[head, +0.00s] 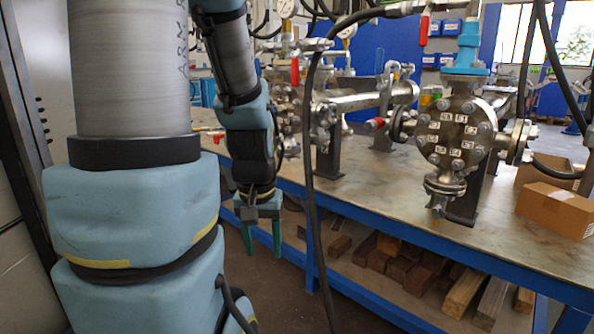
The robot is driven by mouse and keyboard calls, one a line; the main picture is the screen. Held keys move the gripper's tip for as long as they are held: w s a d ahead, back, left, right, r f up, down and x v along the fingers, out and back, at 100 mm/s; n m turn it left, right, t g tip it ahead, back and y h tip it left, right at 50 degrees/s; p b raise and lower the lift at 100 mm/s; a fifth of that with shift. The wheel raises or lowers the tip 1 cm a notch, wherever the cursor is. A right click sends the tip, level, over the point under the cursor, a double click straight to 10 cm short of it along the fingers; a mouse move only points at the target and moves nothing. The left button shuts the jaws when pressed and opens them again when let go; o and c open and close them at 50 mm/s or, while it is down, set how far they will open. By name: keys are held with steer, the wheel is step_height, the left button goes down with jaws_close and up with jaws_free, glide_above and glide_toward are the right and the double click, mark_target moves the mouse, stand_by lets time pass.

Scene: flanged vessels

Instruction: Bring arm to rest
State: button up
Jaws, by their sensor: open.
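My gripper (261,239) hangs at the end of my arm, left of the workbench's front edge. Its two green fingers point down and stand apart, with nothing between them. My padded blue arm fills the left side of the head view. The gripper is apart from the flanged vessels. The nearest vessel (455,140) stands on the bench with its round bolted flange facing me, marked with several small white labels.
The metal-topped workbench (385,200) with a blue frame runs along the right. Wooden blocks (400,262) lie on its lower shelf. A cardboard box (556,209) sits at the right. A black cable (311,200) hangs right of my gripper. Floor shows below the gripper.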

step_height(320, 180, up, 19)
steer(key=p, duration=1.6)
steer(key=shift+p, duration=0.3)
steer(key=shift+r, duration=0.1)
